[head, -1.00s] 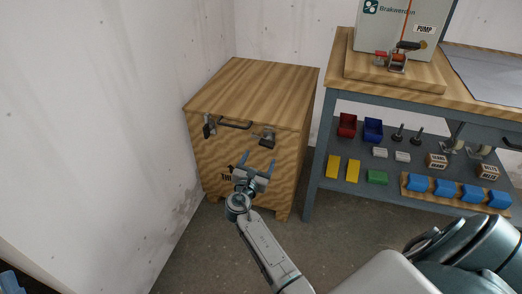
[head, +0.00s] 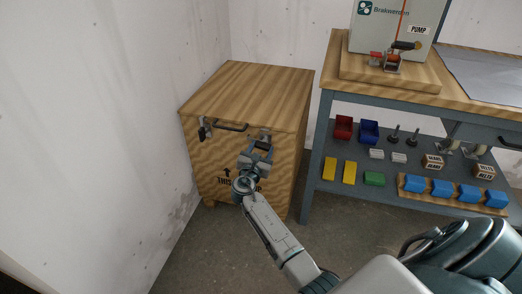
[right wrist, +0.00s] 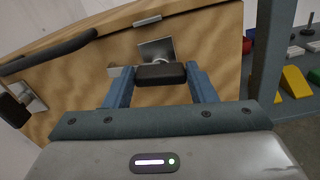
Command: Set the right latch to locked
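The right latch (head: 266,136) is on the front of the wooden crate (head: 250,83), near its upper right corner. In the right wrist view it shows as a metal plate with a dark block-shaped handle (right wrist: 160,74). My right gripper (head: 258,151) is at this latch. The latch's far side is partly hidden by the handle. My left gripper is not in view.
The left latch (head: 205,129) and a dark bar handle (head: 232,127) are on the same crate front. A workbench (head: 318,150) with a pump unit (head: 393,28) and a shelf of small parts stands close to the right. A white wall is on the left.

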